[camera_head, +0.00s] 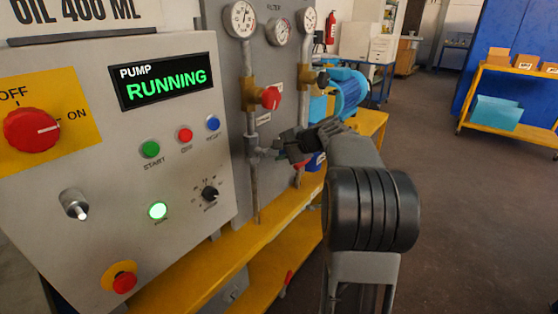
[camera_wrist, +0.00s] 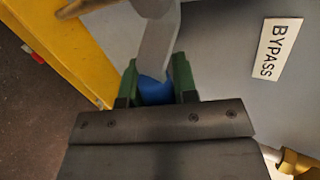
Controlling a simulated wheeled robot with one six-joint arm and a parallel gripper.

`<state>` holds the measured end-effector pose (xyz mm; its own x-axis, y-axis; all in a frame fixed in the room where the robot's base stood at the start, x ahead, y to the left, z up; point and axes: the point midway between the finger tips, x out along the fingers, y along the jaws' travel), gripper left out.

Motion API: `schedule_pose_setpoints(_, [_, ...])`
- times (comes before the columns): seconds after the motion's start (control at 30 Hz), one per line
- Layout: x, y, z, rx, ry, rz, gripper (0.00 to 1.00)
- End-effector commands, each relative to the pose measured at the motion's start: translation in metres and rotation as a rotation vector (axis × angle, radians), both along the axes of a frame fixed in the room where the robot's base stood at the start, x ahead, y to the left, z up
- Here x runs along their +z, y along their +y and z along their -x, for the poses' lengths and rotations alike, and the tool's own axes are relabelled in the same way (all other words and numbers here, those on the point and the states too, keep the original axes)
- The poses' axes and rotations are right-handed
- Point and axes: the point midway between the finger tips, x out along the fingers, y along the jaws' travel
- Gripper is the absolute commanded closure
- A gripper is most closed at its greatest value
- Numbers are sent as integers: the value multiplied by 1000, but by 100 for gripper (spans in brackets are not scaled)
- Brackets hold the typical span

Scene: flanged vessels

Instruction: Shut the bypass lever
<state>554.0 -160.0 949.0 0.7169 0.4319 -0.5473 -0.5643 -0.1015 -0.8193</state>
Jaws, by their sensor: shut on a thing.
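The bypass lever is a flat grey metal arm with a blue grip (camera_wrist: 155,92), in the middle of the wrist view. My gripper (camera_wrist: 157,82) has its green-lined fingers on both sides of the blue grip and is shut on it. The lever's grey arm runs up from the grip to a fitting at the top edge. A white BYPASS label (camera_wrist: 277,50) is on the grey panel to the right. In the head view my gripper (camera_head: 290,148) is beside the piping right of the control panel; my wrist hides most of the lever there.
The control panel (camera_head: 130,190) at left reads PUMP RUNNING. A red valve handle (camera_head: 271,98) and gauges are above my gripper. A yellow frame (camera_head: 240,262) runs below. A blue motor (camera_head: 347,92) stands behind. The floor at right is clear up to a yellow cart (camera_head: 510,130).

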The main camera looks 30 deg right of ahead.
Motion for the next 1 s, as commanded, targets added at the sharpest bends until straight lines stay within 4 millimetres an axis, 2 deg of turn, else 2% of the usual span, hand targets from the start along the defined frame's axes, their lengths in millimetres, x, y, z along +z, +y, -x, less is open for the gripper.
schedule_pose_setpoints(0.4, [13,-2,-2,-2,-73,152,100])
schedule_pose_setpoints(0.97, [16,-3,-2,-2,-86,176,100])
schedule_pose_setpoints(1.0, [16,-3,-2,-1,-86,176,70])
